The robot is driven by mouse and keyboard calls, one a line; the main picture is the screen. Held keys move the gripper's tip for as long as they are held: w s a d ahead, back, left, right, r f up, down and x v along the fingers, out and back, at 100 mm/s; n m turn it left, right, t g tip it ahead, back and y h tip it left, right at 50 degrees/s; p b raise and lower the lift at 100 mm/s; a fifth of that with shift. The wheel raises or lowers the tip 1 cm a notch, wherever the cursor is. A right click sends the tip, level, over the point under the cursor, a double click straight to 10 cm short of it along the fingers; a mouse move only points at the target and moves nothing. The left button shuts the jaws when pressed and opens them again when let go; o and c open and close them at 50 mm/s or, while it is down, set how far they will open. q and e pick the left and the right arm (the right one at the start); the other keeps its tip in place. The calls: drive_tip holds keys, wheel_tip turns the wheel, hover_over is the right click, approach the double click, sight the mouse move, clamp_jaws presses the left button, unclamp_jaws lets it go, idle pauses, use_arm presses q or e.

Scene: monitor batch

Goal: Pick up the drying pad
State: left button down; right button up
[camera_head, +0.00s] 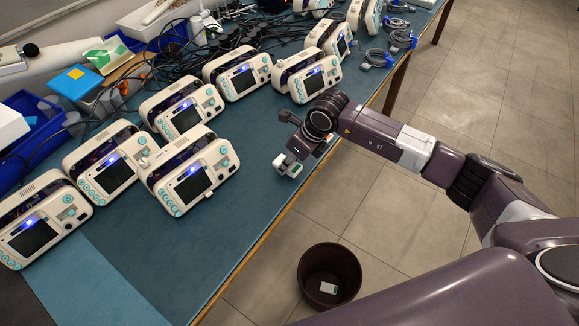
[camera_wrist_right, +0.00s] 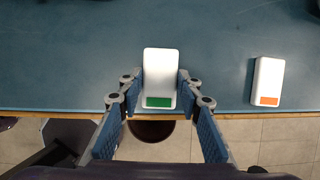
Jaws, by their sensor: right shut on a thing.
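A white pad (camera_wrist_right: 160,68) with a green band at its near end, which I take to be the drying pad, is in the right wrist view. My right gripper (camera_wrist_right: 160,90) is shut on it, one fingertip on each long side. The pad is at the table's front edge; I cannot tell whether it touches the tabletop. In the head view my right gripper (camera_head: 288,166) is over the front edge of the table, and its own wrist partly hides the pad. A similar white pad (camera_wrist_right: 267,80) with an orange band lies to the right on the table. My left gripper is not in view.
Several white monitors (camera_head: 190,178) stand in rows on the blue table (camera_head: 235,215). Cables and blue bins (camera_head: 38,130) lie behind them. A brown bin (camera_head: 328,258) stands on the floor before the table, with a small white and green item inside.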

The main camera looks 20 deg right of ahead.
wheel_tip(320, 180, up, 18)
drive_tip(key=b, duration=0.2)
drive_tip(key=shift+f, duration=0.2)
drive_tip(key=shift+s+f, duration=0.1)
